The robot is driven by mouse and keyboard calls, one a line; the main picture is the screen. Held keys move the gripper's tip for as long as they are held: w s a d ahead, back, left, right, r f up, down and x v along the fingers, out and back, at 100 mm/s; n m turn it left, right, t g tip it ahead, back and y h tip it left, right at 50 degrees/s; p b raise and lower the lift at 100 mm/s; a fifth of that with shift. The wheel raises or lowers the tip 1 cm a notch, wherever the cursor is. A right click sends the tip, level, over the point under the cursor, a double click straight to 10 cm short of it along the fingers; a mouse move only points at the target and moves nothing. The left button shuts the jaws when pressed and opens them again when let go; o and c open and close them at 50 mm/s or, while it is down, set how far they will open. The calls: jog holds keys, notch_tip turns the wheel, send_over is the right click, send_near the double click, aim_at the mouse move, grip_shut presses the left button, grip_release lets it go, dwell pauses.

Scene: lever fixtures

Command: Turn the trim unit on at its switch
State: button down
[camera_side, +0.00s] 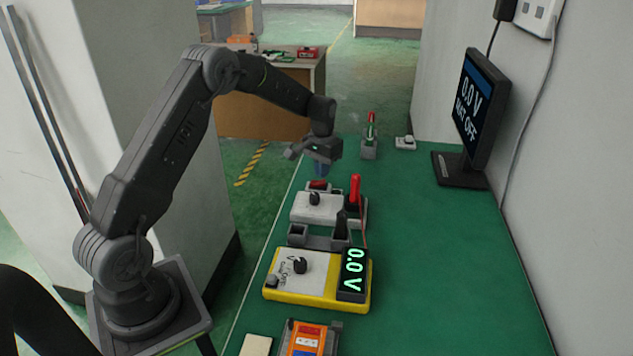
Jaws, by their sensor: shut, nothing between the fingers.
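No readable label marks the trim unit, so I cannot tell which device it is. A white box (302,212) on the green bench has a black knob (314,198), with a red-handled lever (354,191) standing upright at its right. In front of it a yellow-edged unit (318,299) has a black knob (300,265), a small dark button (272,281) and a display (354,275) reading 0.0 V. A small red part (318,185) shows just below the fingertips.
A monitor (474,112) at right reads 0.0 V and a line ending in OFF. An orange device (306,340) lies at the front. The bench's right side (440,270) is clear.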

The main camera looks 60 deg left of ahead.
aim_at(322, 181)
jog(key=shift+f, duration=1.25)
dwell(0.4)
jog(key=shift+r, duration=3.6)
jog(key=shift+d+r, duration=0.1)
jog(key=shift+r, duration=0.05)
jog(key=s+d+r+m+t, duration=0.1)
jog(key=s+d+r+t, duration=0.2)
jog(key=s+d+r, duration=1.1)
jog(key=s+d+m+t, duration=0.1)
jog(key=s+d, duration=0.2)
jog(key=s, duration=0.5)
jog(key=s+d+m+t, duration=0.1)
jog(key=s+d, duration=0.3)
jog(key=s, duration=0.4)
jog(key=shift+r+t, duration=0.3)
jog(key=shift+r, duration=0.1)
